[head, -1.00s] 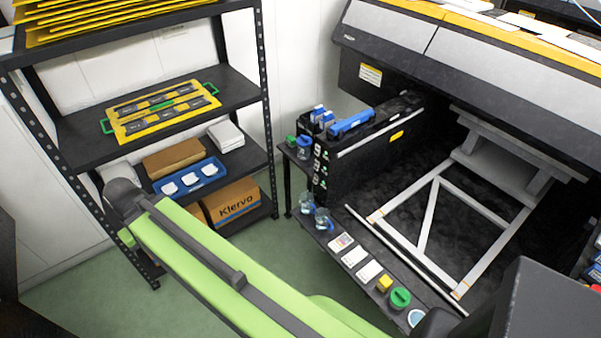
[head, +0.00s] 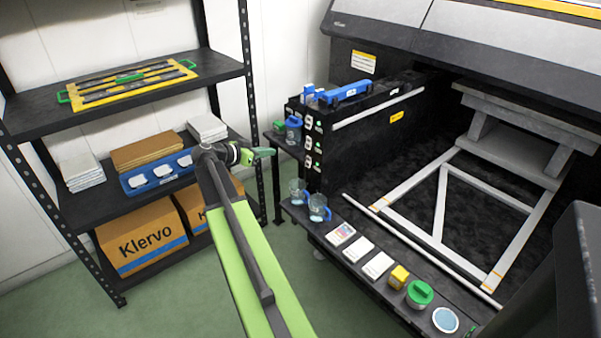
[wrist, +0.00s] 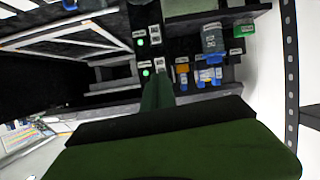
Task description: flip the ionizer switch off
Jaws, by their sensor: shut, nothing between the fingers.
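The black control panel (head: 309,143) on the left end of the printer carries several pale labelled switches with small green lights. The labels are too small to read, so I cannot tell which switch is the ionizer's. My gripper (head: 272,152) is shut and empty, with green fingers, left of the panel and apart from it in the head view. In the wrist view the closed fingers (wrist: 158,90) point toward the panel, where a green light (wrist: 146,72) and another one (wrist: 140,42) glow beside pale labels. The fingers hide part of the panel there.
A blue-lidded jug (head: 293,130) and a green-lidded container stand on the side ledge near my gripper. Clear jugs (head: 318,208) stand on the front ledge below. The dark shelf rack (head: 30,115) with boxes is at the left. Green floor is open between.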

